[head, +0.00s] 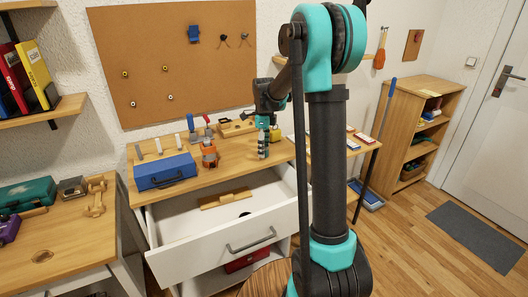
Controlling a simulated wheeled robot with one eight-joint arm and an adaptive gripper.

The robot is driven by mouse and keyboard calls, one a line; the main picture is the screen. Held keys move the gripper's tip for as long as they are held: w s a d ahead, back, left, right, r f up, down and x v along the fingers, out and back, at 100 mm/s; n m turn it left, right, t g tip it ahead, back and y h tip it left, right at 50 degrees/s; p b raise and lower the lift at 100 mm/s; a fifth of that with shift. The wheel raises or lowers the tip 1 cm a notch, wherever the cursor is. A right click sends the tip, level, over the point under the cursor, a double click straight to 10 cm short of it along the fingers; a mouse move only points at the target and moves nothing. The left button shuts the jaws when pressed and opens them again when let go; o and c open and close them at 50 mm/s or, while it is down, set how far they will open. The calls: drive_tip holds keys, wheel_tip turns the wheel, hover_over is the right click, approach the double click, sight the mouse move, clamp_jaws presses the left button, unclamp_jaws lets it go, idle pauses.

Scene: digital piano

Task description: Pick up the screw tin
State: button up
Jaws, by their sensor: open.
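I cannot tell for sure which object is the screw tin. A small dark box with a lighter top (72,187) lies on the left wooden table, and an orange, dark-banded container (209,155) stands upright on the middle workbench. My gripper (264,123) is small in view above the right part of that workbench, to the right of the orange container and well away from the dark box. It is open, and no object shows in it.
A blue toolbox (166,171) and several upright tools stand on the workbench (228,171). Its drawer (220,222) is pulled out, with a wooden piece inside. A green case (27,194) lies on the left table.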

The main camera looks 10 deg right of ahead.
drive_tip(key=c, duration=1.3)
drive_tip(key=shift+r, duration=0.2)
